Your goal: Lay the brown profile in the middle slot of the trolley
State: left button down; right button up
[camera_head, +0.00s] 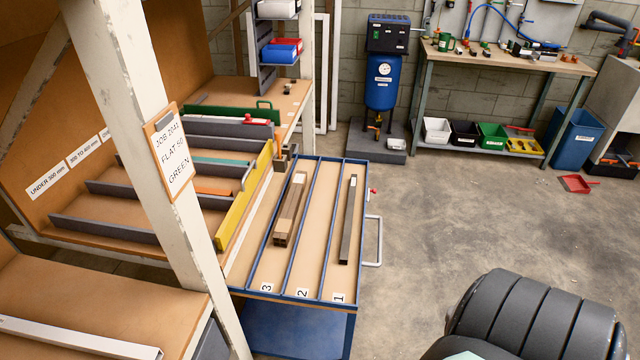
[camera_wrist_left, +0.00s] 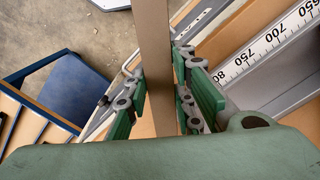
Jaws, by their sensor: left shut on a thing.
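My left gripper (camera_wrist_left: 158,100) shows in the left wrist view, its green fingers shut on the brown profile (camera_wrist_left: 154,60), a long flat bar running up the picture. Neither gripper nor the held profile shows in the head view. The trolley (camera_head: 362,230) has a blue frame and three long slots numbered 3, 2, 1 from left to right. The middle slot (camera_head: 307,250), number 2, is empty. Slot 3 holds a bundle of brown bars (camera_head: 288,215). Slot 1 holds a dark grey bar (camera_head: 347,225).
A rack with grey dividers (camera_head: 120,205) and a yellow one (camera_head: 240,200) stands left of the trolley. A white post (camera_head: 130,110) carries a job clipboard (camera_head: 170,155). A measuring scale (camera_wrist_left: 265,48) lies right of the gripper.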

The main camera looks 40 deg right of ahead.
aim_at(321, 213)
jog(key=k+l, duration=0.1)
jog(key=l, duration=0.2)
jog(key=k+l, duration=0.1)
jog(key=l, duration=0.55)
jog(key=l+u, duration=0.15)
jog(key=l, duration=0.25)
jog(key=k+l+u, duration=0.1)
jog(key=l, duration=0.35)
jog(key=l+u, duration=0.15)
jog(key=l, duration=0.25)
jog(key=k+l+u, duration=0.1)
jog(key=l, duration=0.3)
jog(key=k+l+u, duration=0.15)
jog(key=l, duration=0.2)
jog(key=i+l+u, duration=0.1)
jog(key=l+u, duration=0.2)
jog(key=l, duration=0.9)
jog(key=l+u, duration=0.25)
jog(key=l, duration=0.95)
jog(key=i+l+u, duration=0.15)
jog(key=l, duration=0.35)
jog(key=i+l+u, duration=0.1)
jog(key=l, duration=0.4)
jog(key=i+l+u, duration=0.15)
jog(key=l, duration=0.4)
jog(key=i+l, duration=0.1)
jog(key=l, duration=0.1)
